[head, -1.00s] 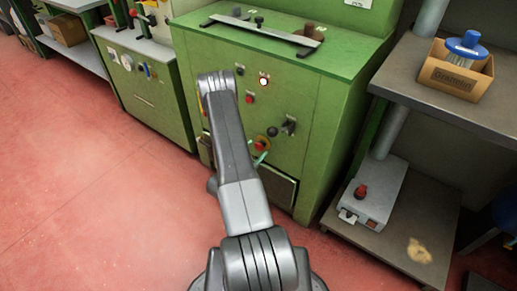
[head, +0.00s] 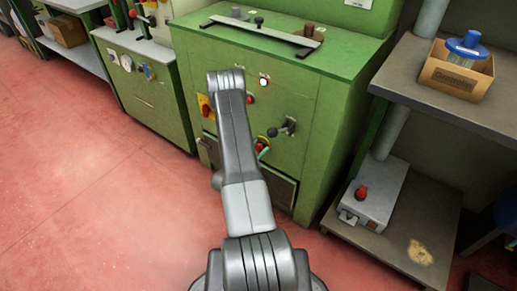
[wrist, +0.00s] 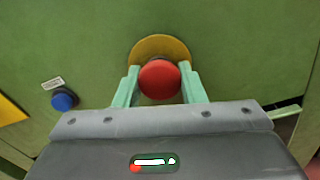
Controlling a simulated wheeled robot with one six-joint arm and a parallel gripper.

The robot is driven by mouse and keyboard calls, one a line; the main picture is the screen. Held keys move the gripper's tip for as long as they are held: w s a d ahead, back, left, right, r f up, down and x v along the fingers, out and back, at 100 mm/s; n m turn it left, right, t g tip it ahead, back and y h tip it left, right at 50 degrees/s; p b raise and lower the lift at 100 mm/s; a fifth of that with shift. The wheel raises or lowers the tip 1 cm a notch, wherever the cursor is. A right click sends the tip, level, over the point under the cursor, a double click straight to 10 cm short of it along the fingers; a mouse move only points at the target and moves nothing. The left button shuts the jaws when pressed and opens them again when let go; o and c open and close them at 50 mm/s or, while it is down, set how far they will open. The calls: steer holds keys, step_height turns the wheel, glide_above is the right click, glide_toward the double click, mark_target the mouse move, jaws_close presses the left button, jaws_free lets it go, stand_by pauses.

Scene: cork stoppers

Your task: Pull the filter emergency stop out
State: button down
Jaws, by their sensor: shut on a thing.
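The filter emergency stop is a red round button (wrist: 160,79) on a yellow disc (wrist: 178,48) on the green machine front. In the head view the red button (head: 260,147) shows low on that front, partly covered by my gripper. My gripper (wrist: 159,84) has its two pale green fingers on either side of the red head, shut on it. In the head view my arm comes up in front of the machine and only a bit of the gripper (head: 264,153) shows.
A blue button (wrist: 63,99) sits left of the stop in the wrist view. In the head view a black knob (head: 272,132) and a lever (head: 289,126) are close by. A metal shelf (head: 425,108) stands to the right. The red floor at left is clear.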

steer(key=shift+s+a+b, duration=0.3)
steer(key=shift+s+a, duration=0.1)
steer(key=shift+s, duration=0.15)
steer(key=c, duration=0.9)
jaws_free()
steer(key=shift+s+a, duration=0.1)
steer(key=p+v, duration=0.2)
steer(key=v, duration=1.1)
steer(key=shift+s, duration=0.3)
steer(key=shift+a, duration=0.15)
steer(key=shift+w, duration=0.15)
steer(key=b+x, duration=0.2)
steer(key=x, duration=1.1)
steer(key=shift+w+d, duration=0.3)
